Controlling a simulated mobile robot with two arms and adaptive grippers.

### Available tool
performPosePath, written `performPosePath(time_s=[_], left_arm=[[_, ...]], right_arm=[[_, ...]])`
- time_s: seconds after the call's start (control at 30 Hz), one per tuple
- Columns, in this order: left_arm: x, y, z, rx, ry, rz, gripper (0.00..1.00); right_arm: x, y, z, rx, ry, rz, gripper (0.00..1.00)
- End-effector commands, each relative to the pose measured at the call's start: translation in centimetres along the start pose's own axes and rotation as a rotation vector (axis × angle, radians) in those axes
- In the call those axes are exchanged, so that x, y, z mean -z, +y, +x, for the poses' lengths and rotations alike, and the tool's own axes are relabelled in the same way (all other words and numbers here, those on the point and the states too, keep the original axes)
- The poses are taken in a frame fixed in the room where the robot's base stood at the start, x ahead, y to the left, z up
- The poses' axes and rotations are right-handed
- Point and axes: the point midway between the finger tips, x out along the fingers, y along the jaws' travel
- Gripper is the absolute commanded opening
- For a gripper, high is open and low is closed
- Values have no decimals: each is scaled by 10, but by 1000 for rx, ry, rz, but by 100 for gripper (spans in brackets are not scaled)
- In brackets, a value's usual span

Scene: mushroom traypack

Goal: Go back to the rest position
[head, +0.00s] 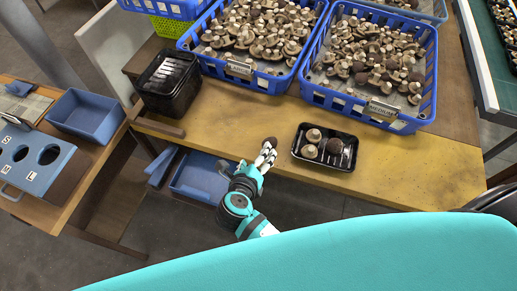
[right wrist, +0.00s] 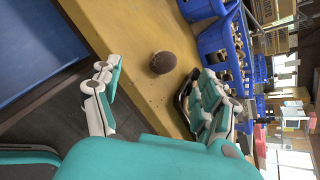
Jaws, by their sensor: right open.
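My right gripper (head: 266,157) is over the front part of the yellow table, left of the black tray. In the right wrist view its fingers (right wrist: 156,72) are spread wide apart. A brown mushroom (right wrist: 163,62) lies on the table beyond the open fingers, apart from them in that view. In the head view this mushroom (head: 270,141) shows at the fingertips, partly covered. The black tray (head: 323,167) holds a few mushrooms (head: 310,151). In the right wrist view the tray is mostly hidden behind one finger. My left gripper is not in view.
Two blue crates (head: 312,97) full of mushrooms stand at the back of the table (head: 405,175). A stack of black trays (head: 170,85) stands at its left end. A side table at left holds a blue bin (head: 88,116) and a board with holes (head: 35,160).

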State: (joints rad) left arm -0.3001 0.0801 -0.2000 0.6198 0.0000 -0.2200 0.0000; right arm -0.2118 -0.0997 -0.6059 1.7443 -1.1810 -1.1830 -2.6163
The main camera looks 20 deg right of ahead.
Motion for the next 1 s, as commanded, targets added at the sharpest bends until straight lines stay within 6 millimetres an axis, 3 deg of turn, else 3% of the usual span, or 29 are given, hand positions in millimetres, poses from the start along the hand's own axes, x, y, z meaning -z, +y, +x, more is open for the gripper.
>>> performPosePath(time_s=[0.3, 0.43, 0.57, 0.8, 1.0], left_arm=[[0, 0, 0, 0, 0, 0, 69], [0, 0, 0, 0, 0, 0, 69], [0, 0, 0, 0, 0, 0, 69], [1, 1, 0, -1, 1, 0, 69], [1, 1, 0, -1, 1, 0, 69]], right_arm=[[1, -1, -7, 0, 4, 14, 76], [17, -10, -4, -14, 64, 198, 76], [53, -29, -2, -18, 208, 647, 76], [113, -65, -20, 122, 531, 1673, 76], [133, -85, -46, 325, 734, 2298, 76]])
